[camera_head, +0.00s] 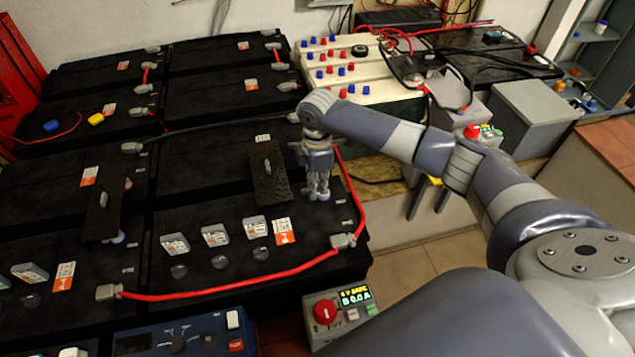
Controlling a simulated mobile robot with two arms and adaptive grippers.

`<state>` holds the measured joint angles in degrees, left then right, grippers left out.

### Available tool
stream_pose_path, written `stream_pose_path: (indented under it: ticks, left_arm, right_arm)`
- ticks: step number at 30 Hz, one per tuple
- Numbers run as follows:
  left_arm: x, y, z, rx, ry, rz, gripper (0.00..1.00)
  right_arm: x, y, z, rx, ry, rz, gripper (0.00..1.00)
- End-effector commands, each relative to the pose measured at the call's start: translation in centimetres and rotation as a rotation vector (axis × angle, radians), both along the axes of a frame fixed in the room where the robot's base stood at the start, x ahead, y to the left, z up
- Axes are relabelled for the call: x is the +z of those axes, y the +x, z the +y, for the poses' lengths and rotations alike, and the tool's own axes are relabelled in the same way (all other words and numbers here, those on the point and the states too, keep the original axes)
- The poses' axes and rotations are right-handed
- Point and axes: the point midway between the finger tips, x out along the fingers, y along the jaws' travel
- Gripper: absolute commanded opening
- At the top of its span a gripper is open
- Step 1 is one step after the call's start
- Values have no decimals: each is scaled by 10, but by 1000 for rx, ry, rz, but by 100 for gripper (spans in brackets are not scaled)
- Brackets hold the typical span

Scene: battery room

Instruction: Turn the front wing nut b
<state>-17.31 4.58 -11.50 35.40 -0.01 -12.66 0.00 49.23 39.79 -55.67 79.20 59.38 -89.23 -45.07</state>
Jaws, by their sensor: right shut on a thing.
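My right gripper (318,192) points down onto the top of the large black battery (215,205) at the middle, near its right edge. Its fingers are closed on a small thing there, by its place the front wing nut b. The fingers hide the nut, so its shape and turn angle cannot be seen. A black bar-shaped piece (270,175) lies on the battery just left of the gripper. My left gripper is not in view.
A red cable (235,288) runs along the battery's front and up its right side, close to my gripper. A control box (338,312) with a red knob and lit display stands in front. More black batteries lie left and behind. A grey box (525,115) stands right.

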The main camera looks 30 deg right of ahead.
Motion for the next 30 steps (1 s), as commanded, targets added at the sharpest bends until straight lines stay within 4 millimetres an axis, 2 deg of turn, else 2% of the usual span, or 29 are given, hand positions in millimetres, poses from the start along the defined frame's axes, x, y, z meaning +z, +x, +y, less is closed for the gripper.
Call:
stream_pose_path:
  ticks: [5, 11, 21, 30]
  left_arm:
    - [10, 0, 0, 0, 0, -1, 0]
    - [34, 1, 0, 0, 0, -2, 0]
    - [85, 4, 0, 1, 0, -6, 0]
    - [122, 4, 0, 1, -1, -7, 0]
  right_arm:
    - [3, -1, 1, -35, 2, 3, 0]
    - [6, -3, 2, -144, 3, 4, 0]
    - [7, -6, 5, -448, 3, 5, 0]
    - [6, -9, 8, -734, 3, 5, 0]
